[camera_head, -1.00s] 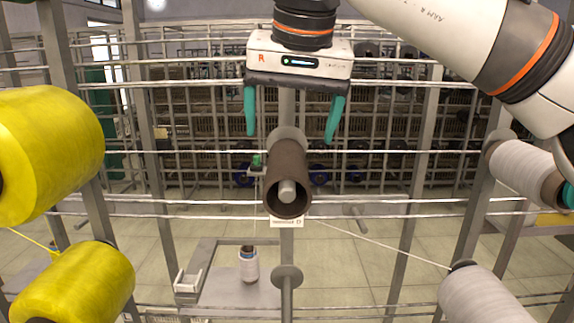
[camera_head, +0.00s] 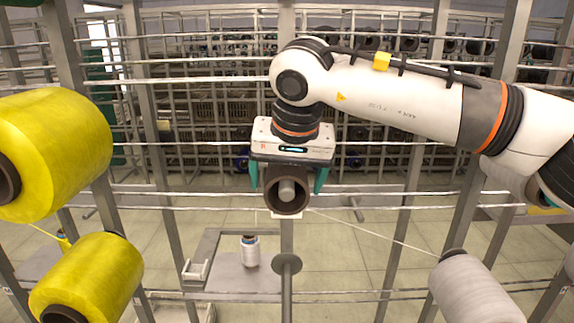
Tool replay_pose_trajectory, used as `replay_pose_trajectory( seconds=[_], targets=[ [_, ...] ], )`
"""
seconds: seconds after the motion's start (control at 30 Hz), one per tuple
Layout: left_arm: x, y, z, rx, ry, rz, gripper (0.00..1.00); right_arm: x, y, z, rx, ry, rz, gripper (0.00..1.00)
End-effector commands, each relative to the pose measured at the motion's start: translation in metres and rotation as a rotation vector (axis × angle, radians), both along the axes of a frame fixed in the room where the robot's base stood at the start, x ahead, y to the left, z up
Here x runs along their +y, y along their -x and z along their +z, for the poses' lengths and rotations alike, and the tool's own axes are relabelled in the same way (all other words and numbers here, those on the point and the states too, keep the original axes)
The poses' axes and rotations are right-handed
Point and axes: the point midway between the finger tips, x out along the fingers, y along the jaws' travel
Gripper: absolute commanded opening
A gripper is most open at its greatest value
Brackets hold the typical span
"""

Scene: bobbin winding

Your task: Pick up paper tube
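The paper tube (camera_head: 287,203) is a dark brown hollow cylinder on a grey peg in the middle of the view, its open end facing me. My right gripper (camera_head: 287,184), with teal fingers and a white body marked R, comes from above. Its fingers are spread, one on each side of the tube. A small gap seems to remain at the sides, but contact cannot be made out. The far part of the tube is hidden under the gripper body. My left gripper is not in view.
Yellow yarn bobbins (camera_head: 88,277) stand at the left and a grey yarn bobbin (camera_head: 474,290) at the lower right. A bare peg with a round disc (camera_head: 286,264) is below the tube. Metal bars cross the rack. A small spool (camera_head: 249,251) stands on a lower platform.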

Motion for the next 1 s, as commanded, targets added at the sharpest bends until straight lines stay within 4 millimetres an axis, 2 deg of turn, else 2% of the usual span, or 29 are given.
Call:
replay_pose_trajectory(
  seconds=[0.13,0.43,1.0],
  targets=[
    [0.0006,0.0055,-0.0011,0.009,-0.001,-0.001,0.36,-0.0001,0.0001,-0.0004,0.0,0.0,0.0,0.85],
    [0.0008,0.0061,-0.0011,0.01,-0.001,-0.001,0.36,0.0,0.0001,0.0001,0.0,0.0,0.0,0.38],
    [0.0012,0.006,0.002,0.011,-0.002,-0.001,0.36,0.0029,0.0038,0.0053,0.0,0.001,0.001,0.38]
  ],
)
